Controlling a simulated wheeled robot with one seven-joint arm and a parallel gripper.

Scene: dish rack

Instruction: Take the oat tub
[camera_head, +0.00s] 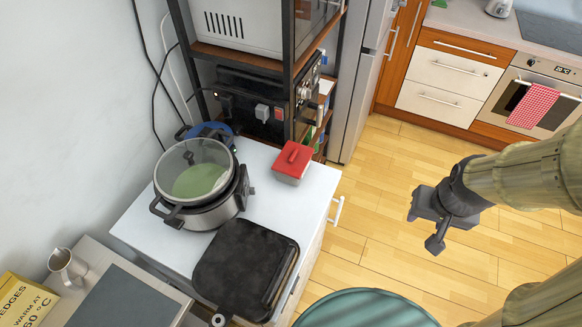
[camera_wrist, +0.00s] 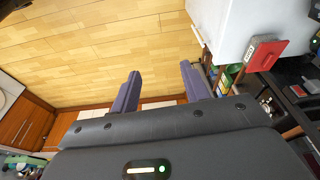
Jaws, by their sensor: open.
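A small tub with a red lid and handle and a pale grey body (camera_head: 293,163) stands upright at the back right of the white cabinet top. My gripper (camera_head: 427,227) is open and empty over the wooden floor, to the right of the cabinet and apart from the tub. In the wrist view its two fingers (camera_wrist: 160,75) are spread with only floor between them.
On the white cabinet top (camera_head: 262,208) a pot with a glass lid (camera_head: 205,205) stands left of the tub, and a black grill (camera_head: 245,268) lies in front. A dark shelf rack (camera_head: 293,70) rises close behind. The floor (camera_head: 385,170) between cabinet and gripper is clear.

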